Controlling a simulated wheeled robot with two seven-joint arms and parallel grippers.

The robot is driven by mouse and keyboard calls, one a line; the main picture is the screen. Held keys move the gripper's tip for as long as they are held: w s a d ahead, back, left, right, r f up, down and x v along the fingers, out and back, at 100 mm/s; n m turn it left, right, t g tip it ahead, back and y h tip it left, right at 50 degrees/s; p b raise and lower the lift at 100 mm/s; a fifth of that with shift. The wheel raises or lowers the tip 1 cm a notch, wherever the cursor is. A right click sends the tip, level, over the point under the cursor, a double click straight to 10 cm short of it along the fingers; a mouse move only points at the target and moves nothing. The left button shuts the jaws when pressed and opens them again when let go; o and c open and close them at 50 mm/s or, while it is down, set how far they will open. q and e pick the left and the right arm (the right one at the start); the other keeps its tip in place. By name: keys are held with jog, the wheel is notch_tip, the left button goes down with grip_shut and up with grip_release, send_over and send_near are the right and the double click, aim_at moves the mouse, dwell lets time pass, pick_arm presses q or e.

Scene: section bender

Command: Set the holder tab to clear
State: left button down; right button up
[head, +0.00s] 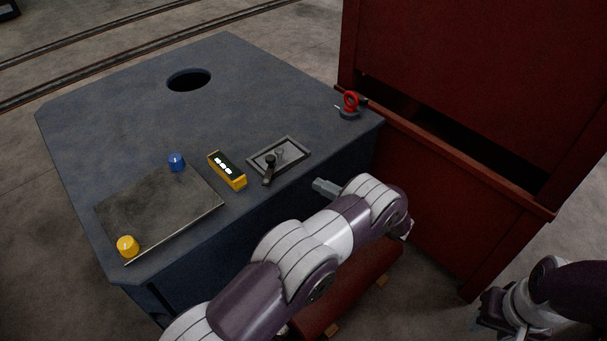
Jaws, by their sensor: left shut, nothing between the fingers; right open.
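A grey framed plate (298,150) is set in the blue-grey bench top near its front edge. A dark lever-like tab (269,168) stands on this plate, its lower end toward the front edge; I cannot read any marking for its position. A red ring-shaped piece (351,102) on a dark base sits at the bench's right corner. My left gripper (317,184) is shut and empty, just in front of the bench edge, below and right of the plate, apart from the tab. My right gripper (476,322) is open at the lower right, away from the bench, and partly dark.
The bench top (130,110) has a round hole (188,79). A yellow box with a lit display (227,170) stands left of the framed plate. A flat grey panel (160,212), a blue knob (176,162) and a yellow knob (127,246) lie further left. A tall red cabinet (470,70) stands right.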

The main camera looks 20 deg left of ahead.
aim_at(274, 162)
pick_arm(q)
jog(key=a, duration=0.4)
jog(key=w+a, duration=0.1)
jog(key=a, duration=0.3)
jog(key=w+a+p, duration=0.1)
jog(key=a, duration=0.3)
jog(key=shift+w+a, duration=0.15)
jog(key=shift+a, duration=0.2)
